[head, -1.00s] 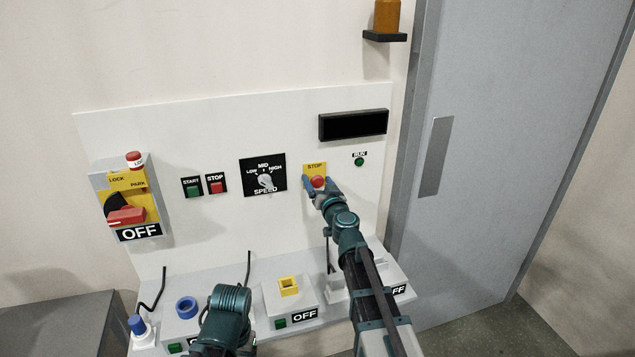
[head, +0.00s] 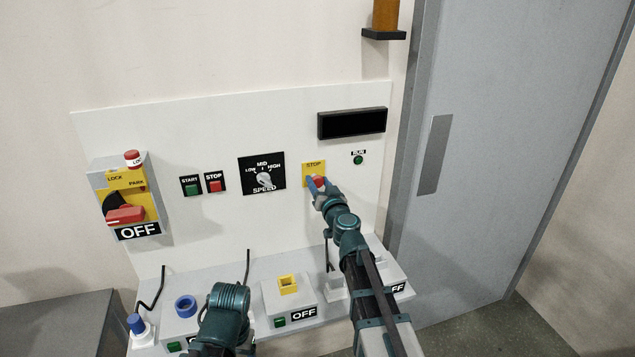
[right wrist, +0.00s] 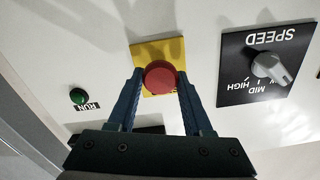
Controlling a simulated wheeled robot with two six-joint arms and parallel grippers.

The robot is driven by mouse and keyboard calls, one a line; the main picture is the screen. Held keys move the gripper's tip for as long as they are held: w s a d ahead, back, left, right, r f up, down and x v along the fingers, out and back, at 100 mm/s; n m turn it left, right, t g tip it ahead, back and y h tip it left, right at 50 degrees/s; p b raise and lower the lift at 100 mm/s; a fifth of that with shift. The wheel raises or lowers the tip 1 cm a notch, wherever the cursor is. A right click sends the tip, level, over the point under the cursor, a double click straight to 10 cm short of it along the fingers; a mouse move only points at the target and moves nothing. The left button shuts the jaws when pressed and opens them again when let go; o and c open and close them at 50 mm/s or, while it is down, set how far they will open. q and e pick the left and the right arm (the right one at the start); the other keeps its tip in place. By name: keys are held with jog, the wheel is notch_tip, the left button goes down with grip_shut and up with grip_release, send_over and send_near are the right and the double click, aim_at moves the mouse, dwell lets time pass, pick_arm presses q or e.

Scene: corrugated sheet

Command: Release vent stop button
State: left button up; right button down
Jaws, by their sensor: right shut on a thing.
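The red mushroom stop button (head: 319,180) sits on a yellow square plate (head: 313,167) marked STOP, on the white panel. It also shows in the right wrist view as a round red cap (right wrist: 159,76). My right gripper (head: 316,184) is at the button, with one finger on each side of the cap. In the right wrist view its fingers (right wrist: 160,82) are closed against the cap's sides. The cap's underside is hidden. Part of my left arm shows at the bottom of the head view, but its gripper does not.
A SPEED knob (head: 264,179) is left of the stop button. A green RUN light (head: 358,160) and dark display (head: 352,123) are to the right and above. START (head: 192,188) and STOP (head: 215,185) buttons are farther left. A shelf with boxes (head: 290,296) juts out below.

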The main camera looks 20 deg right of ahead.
jog(key=shift+c, duration=1.5)
grip_release()
jog(key=shift+s, duration=0.1)
